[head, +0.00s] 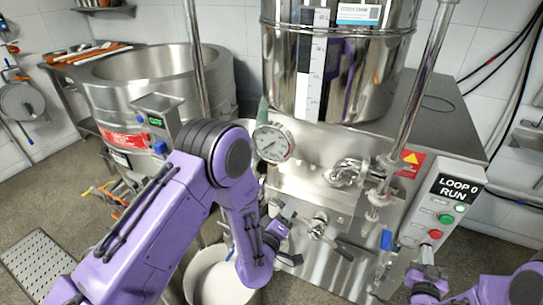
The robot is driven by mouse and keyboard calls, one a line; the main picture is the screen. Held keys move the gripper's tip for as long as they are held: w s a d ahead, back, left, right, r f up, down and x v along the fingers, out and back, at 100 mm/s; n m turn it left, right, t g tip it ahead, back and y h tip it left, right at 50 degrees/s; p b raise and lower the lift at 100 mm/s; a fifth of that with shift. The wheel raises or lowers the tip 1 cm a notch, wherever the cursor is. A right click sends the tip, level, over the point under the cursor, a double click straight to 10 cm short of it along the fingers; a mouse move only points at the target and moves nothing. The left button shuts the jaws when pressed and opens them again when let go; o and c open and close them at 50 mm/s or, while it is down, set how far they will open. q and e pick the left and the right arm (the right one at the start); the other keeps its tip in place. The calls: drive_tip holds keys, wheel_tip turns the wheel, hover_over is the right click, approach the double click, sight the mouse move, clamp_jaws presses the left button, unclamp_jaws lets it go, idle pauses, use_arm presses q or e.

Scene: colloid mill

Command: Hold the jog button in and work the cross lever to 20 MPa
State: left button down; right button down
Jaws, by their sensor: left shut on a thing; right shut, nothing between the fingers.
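The cross lever (319,228) sits on the front of the steel mill, with a dark handle reaching to the lower right. My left gripper (288,213) is shut at its left side on one of its arms; the fingers are small and partly hidden. The round pressure gauge (271,143) is above left of the lever; its reading is too small to tell. The control panel (459,187) at right reads "LOOP 0 RUN" and carries a green button (446,218) and a red button (435,233). My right gripper (427,271) is shut and empty, just below the red button. I cannot tell which button is the jog button.
A tall steel vessel (340,75) stands above the mill. A vertical steel pipe (412,85) runs between lever and panel, with a blue-handled valve (386,240) lower down. A white bucket (213,280) stands below my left arm. A large open kettle (125,85) is at left.

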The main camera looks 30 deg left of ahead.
drive_tip(key=shift+r, duration=0.1)
use_arm(q)
drive_tip(key=c, duration=0.8)
unclamp_jaws()
drive_tip(key=shift+w, duration=0.1)
drive_tip(key=shift+c, duration=0.2)
use_arm(e)
drive_tip(key=s, duration=0.7)
drive_tip(key=shift+f, duration=0.2)
use_arm(q)
drive_tip(key=s+b, duration=0.1)
drive_tip(key=s, duration=0.8)
drive_tip(key=shift+b, duration=0.4)
use_arm(e)
drive_tip(key=shift+f, duration=0.85)
